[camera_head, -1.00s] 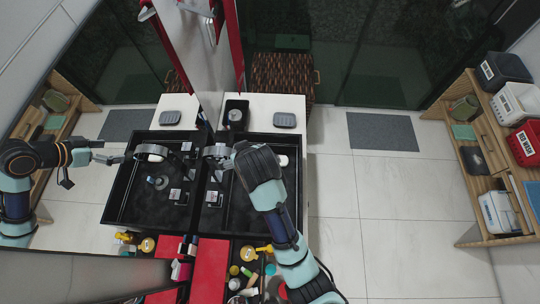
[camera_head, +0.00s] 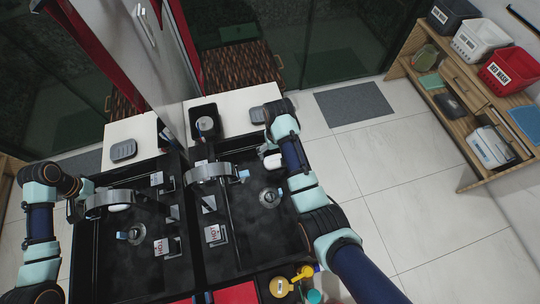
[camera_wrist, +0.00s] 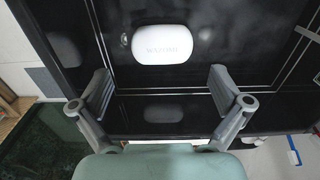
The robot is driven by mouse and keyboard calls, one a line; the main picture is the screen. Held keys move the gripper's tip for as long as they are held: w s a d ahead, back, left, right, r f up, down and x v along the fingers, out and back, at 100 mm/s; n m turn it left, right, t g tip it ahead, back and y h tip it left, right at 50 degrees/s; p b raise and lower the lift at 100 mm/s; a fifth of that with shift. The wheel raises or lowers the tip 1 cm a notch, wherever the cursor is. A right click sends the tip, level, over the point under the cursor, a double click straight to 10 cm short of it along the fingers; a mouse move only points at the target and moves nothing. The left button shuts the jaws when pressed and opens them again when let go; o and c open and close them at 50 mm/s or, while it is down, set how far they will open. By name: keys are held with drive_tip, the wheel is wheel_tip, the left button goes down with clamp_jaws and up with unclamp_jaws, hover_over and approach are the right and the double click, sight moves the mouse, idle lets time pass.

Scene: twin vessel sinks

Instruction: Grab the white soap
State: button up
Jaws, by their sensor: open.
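The white soap (camera_head: 272,161) lies near the right side of the black sink in the head view. In the wrist view the oval soap (camera_wrist: 159,44), with pale lettering on it, lies on a glossy black surface. My gripper (camera_wrist: 160,76) is open and empty. Its two fingers are spread wider than the soap, which sits ahead of and between the fingertip lines, apart from both. In the head view my wrist hides most of the gripper, close above the soap.
The silver faucet (camera_head: 208,172) and a HOT-labelled fitting (camera_head: 214,234) stand left of the soap. A grey soap dish (camera_head: 258,114) and black holder (camera_head: 204,122) sit on the white counter (camera_head: 232,105). The mirror at left reflects the sink and my arm. Shelves (camera_head: 480,120) stand right.

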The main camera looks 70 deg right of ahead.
sight(275, 160)
wheel_tip(275, 160, down, 2)
drive_tip(key=shift+f, duration=0.2)
drive_tip(key=f+b, duration=0.2)
drive_tip(key=f, duration=0.3)
drive_tip(key=shift+w, duration=0.2)
drive_tip(key=shift+c, duration=0.2)
drive_tip(key=c, duration=0.9)
drive_tip(key=shift+o, duration=0.2)
wheel_tip(275, 160, up, 20)
drive_tip(key=p, duration=0.7)
